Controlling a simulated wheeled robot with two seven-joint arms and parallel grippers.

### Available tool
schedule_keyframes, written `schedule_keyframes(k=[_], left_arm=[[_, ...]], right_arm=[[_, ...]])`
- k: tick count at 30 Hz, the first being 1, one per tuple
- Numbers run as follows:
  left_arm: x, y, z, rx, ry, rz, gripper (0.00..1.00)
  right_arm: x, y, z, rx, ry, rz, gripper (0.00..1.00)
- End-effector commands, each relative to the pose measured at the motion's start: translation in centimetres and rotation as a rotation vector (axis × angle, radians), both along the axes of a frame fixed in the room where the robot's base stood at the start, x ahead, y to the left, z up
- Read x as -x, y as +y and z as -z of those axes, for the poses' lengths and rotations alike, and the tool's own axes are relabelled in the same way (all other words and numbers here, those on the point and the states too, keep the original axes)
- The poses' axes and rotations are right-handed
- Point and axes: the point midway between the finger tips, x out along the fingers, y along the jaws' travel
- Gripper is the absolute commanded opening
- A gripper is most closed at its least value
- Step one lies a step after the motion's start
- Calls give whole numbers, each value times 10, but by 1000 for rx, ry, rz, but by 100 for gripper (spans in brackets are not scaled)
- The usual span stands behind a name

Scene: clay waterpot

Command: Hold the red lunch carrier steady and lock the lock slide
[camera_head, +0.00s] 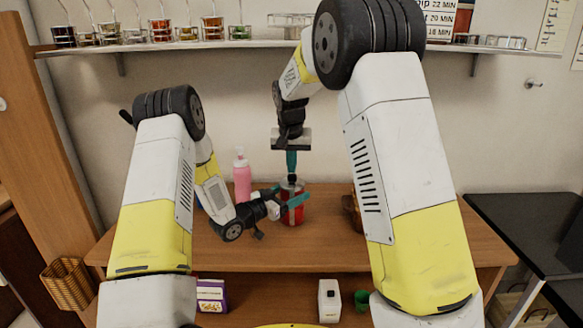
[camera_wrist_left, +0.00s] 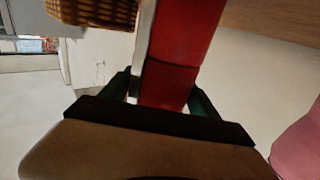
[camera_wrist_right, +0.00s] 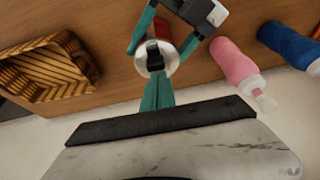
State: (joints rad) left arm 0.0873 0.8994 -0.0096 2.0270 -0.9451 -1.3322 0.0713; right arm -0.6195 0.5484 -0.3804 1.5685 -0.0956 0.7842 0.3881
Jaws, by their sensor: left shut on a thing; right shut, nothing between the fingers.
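The red lunch carrier (camera_head: 292,214) stands on the wooden table in the head view. Its red side fills the middle of the left wrist view (camera_wrist_left: 180,60), and its top shows in the right wrist view (camera_wrist_right: 165,47). My left gripper (camera_head: 284,200) comes in from the left and is shut on the carrier, one finger on each side. My right gripper (camera_head: 291,176) points straight down over the carrier's top, its fingers together and empty. The tips are at a dark part on top (camera_wrist_right: 155,57); I cannot tell whether they touch it. The lock slide is not clearly distinguishable.
A pink bottle (camera_head: 242,182) stands left of the carrier, with a blue bottle (camera_wrist_right: 290,45) beyond it. A brown wicker basket (camera_wrist_right: 45,68) stands to the carrier's other side. A shelf (camera_head: 180,45) with several glasses runs along the wall behind. The table front (camera_head: 300,252) is clear.

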Motion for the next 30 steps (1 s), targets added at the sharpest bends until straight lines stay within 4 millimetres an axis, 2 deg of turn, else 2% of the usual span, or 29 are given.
schedule_keyframes(k=[9, 15, 29, 30], left_arm=[[-1, 2, 1, -3, 3, -5, 0], [-1, 2, 2, -3, 3, -5, 0], [0, 2, 2, -4, 4, -4, 0], [0, 2, 2, -4, 4, -4, 75]], right_arm=[[20, 2, -58, -3, -1, -1, 0], [28, 2, -81, -2, -1, -2, 0], [30, 2, -86, -1, -1, 0, 0], [30, 2, -86, -1, -1, 0, 0]])
